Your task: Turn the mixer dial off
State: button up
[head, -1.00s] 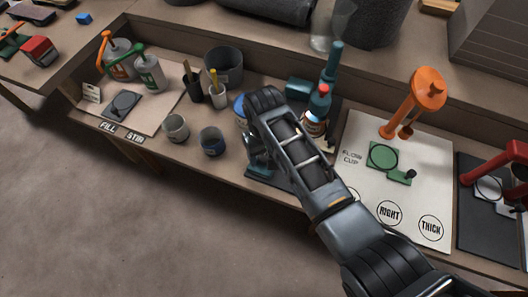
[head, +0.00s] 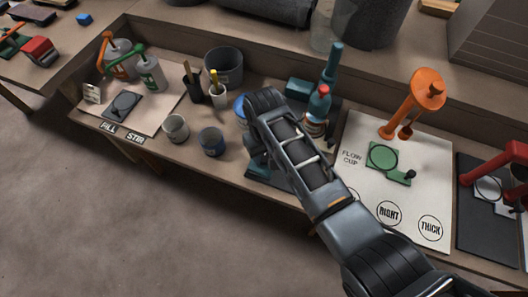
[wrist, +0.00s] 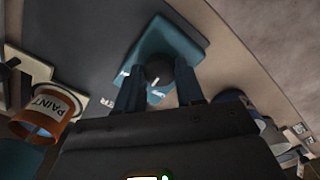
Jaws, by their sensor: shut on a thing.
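The mixer is teal, with its base (head: 262,178) near the bench's front edge and its column (head: 332,64) rising behind my arm. In the wrist view, its dial (wrist: 160,70) is a dark round knob with a white mark, on the teal base (wrist: 168,38). My gripper (wrist: 160,88) is shut on the dial, one finger on each side. White lettering beside the dial is partly hidden by the fingers and unreadable. In the head view my arm covers the dial and much of the mixer.
Grey and blue cups (head: 211,141) stand left of the mixer. A bottle with a red cap (head: 321,101) stands close behind my arm. A white flow cup mat (head: 350,180) with an orange stand (head: 398,112) lies right. In the wrist view an orange paint can (wrist: 42,110) is left.

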aim_at(264, 157)
jog(key=n+p, duration=0.1)
jog(key=n, duration=0.3)
jog(key=shift+r+n+p, duration=0.1)
jog(key=shift+n+p, duration=0.2)
jog(key=shift+p, duration=0.1)
jog(key=n+p, duration=0.1)
jog(key=n, duration=0.3)
jog(key=shift+n, duration=0.3)
jog(key=o, duration=1)
jog(key=shift+o, duration=0.2)
notch_tip(264, 157, up, 8)
jog(key=shift+f+p, duration=0.2)
jog(key=shift+p, duration=0.1)
